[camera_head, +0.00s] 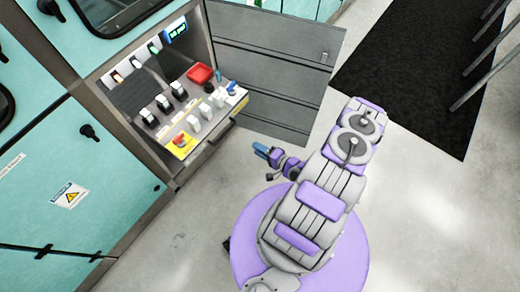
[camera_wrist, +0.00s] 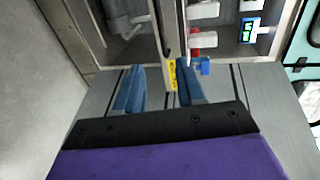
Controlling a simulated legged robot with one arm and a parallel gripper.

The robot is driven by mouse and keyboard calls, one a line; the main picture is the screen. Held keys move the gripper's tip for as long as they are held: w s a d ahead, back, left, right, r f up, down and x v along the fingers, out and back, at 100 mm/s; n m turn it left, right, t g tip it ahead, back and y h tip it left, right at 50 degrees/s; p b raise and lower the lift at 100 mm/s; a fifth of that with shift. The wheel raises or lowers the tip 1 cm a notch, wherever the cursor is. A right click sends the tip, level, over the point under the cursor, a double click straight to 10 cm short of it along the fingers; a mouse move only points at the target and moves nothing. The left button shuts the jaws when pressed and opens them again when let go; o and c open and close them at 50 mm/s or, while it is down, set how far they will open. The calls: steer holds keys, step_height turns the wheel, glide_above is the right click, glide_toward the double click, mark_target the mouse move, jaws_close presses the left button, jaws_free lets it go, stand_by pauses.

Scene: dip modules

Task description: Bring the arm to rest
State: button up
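My gripper (camera_head: 262,151) has blue fingers and sits at the end of my purple and grey arm (camera_head: 320,190). It points left toward the control panel (camera_head: 170,110), in free space short of the panel's lower right corner. In the wrist view the two fingers of my gripper (camera_wrist: 160,88) stand apart with a clear gap and nothing held between them. My arm is bent, with its elbow out to the upper right over the floor.
The panel carries several white switches, a red square part (camera_head: 200,74) and a red knob on yellow (camera_head: 183,144). An open grey door (camera_head: 275,70) stands beside it. Teal cabinets (camera_head: 80,190) fill the left. A black mat (camera_head: 415,75) lies right; the pale floor (camera_head: 440,220) is clear.

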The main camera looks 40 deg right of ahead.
stand_by(0.4)
steer(key=w+d+r+n+g+h, duration=0.2)
steer(key=w+d+r+n+g, duration=0.15)
steer(key=d, duration=0.25)
steer(key=w+d+r+n+g+h, duration=0.1)
steer(key=w+d+r+n+g, duration=0.15)
steer(key=d+n+g, duration=0.25)
step_height(320, 180, up, 19)
steer(key=s+a+n+g+h, duration=0.1)
steer(key=a+n+g+h, duration=0.1)
steer(key=g+h, duration=0.2)
steer(key=s+a+r+g, duration=0.2)
steer(key=s+a+r, duration=0.75)
steer(key=r, duration=0.35)
steer(key=s+a+r+n+g+y, duration=0.1)
steer(key=s+a+r+n, duration=0.1)
steer(key=s+a+r, duration=0.2)
steer(key=s+a+r+n+g+y, duration=0.1)
steer(key=s+a+r+n, duration=0.1)
steer(key=s+a, duration=0.9)
steer(key=shift+s+r, duration=0.85)
steer(key=shift+s, duration=0.2)
